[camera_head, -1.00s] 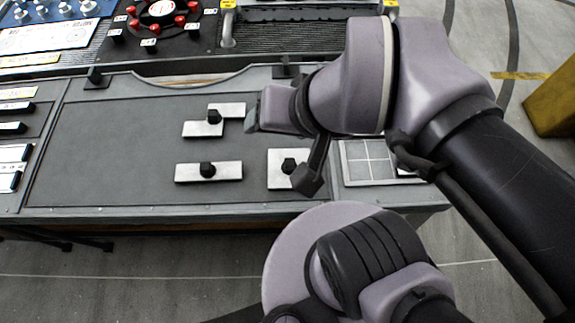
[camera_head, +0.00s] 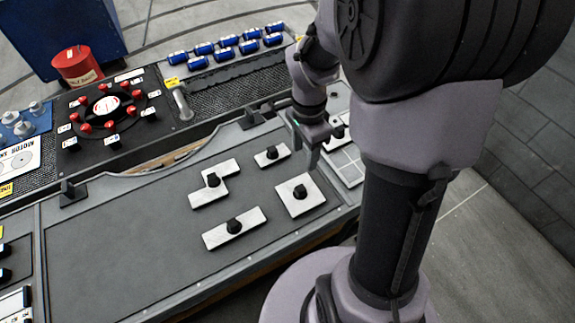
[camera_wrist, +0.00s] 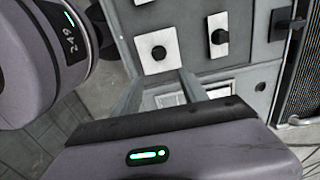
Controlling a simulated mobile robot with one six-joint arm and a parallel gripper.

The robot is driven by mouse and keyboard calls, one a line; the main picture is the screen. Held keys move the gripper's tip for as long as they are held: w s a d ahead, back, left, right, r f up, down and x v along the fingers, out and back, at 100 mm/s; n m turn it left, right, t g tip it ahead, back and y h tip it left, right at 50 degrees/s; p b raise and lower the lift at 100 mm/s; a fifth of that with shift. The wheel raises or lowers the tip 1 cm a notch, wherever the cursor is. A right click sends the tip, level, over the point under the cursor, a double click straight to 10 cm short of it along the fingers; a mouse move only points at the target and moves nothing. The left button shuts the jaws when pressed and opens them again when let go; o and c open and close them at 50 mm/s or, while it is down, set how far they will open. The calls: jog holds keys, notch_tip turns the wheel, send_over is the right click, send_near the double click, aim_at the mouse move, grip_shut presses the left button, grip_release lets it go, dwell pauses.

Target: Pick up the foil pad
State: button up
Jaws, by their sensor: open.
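Several silver plates with black knobs lie on the grey worktop; I cannot tell for certain which is the foil pad. The square plate (camera_head: 291,205) is nearest my gripper on its left side, and it also shows in the wrist view (camera_wrist: 149,37). A stepped plate (camera_head: 207,197), a long bar (camera_head: 216,238) and a short bar (camera_head: 263,160) lie around it. My gripper (camera_head: 309,147) is open and empty above the worktop's right end. In the wrist view its two fingers (camera_wrist: 161,80) are apart, with the square plate beyond their tips. Another plate (camera_head: 338,138) is partly hidden by my gripper.
A pale gridded tray (camera_head: 347,170) lies at the worktop's right end. Behind are a dial panel with red knobs (camera_head: 108,107), blue cylinders (camera_head: 225,41), a red tin (camera_head: 76,66) and a metal handle (camera_head: 182,104).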

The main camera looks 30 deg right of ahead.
jog(key=b, duration=0.4)
send_over(301, 188)
notch_tip(301, 188, down, 10)
jog(key=shift+w+d+f, duration=0.1)
jog(key=shift+f, duration=0.1)
jog(key=f+b, duration=0.2)
jog(key=f, duration=0.3)
jog(key=shift+a+f, duration=0.2)
jog(key=shift+r, duration=0.15)
jog(key=shift+c, duration=1.1)
grip_shut()
